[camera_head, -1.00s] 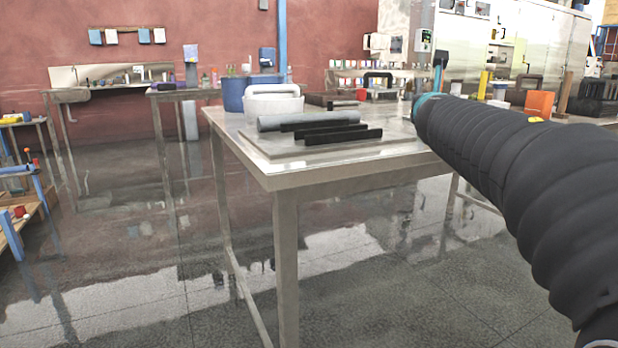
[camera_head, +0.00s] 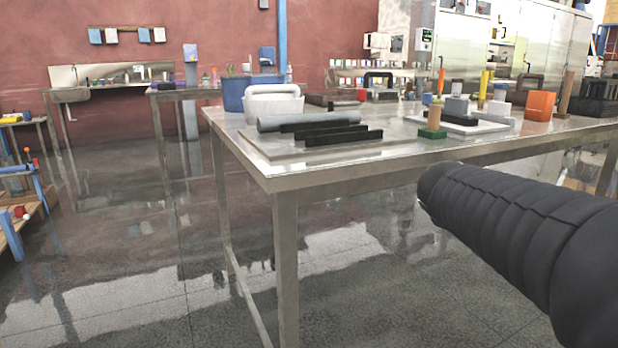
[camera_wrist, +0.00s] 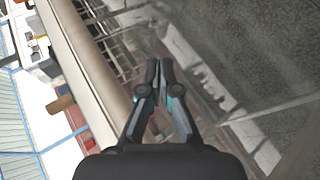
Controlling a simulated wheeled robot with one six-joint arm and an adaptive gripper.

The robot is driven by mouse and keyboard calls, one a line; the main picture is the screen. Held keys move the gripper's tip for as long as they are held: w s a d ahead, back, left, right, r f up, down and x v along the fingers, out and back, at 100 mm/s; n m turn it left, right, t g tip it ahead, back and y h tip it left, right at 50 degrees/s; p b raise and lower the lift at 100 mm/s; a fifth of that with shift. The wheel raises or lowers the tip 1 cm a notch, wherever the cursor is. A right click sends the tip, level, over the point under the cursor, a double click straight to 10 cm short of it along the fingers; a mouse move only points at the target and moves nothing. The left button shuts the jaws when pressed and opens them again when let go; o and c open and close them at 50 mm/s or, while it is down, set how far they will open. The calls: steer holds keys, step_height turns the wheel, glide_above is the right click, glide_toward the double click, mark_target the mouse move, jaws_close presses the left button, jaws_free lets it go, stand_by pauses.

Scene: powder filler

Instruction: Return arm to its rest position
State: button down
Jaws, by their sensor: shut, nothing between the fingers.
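My arm, in a ribbed black sleeve, reaches in from the right edge of the head view, in front of the steel table (camera_head: 340,172) and below its top. My gripper is not visible in the head view. In the wrist view my gripper (camera_wrist: 159,62) shows with its two dark fingertips together and nothing between them. Beyond it lie the grey floor and the table's edge, which runs at a slant along the left. The gripper is clear of every object there.
On the table stand a white container (camera_head: 273,108), a blue bin (camera_head: 243,92), a grey tube (camera_head: 309,121), black bars (camera_head: 336,135), a green-based block (camera_head: 433,128) and an orange cup (camera_head: 540,105). The floor (camera_head: 150,270) left of the table is clear.

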steer(key=s+a+f+m+g+y, duration=0.1)
steer(key=s+a+f+m+y, duration=0.1)
steer(key=s, duration=0.6)
steer(key=s+a+f+m+g+y+p, duration=0.1)
steer(key=s+a+f+m, duration=0.3)
steer(key=s, duration=0.5)
steer(key=s+a+f+m+g+y, duration=0.1)
steer(key=s+a+f+m+y, duration=0.2)
steer(key=s+a+f, duration=0.3)
steer(key=shift+s+a+m+g+p, duration=0.35)
steer(key=shift+s+a, duration=0.2)
steer(key=shift+s, duration=0.6)
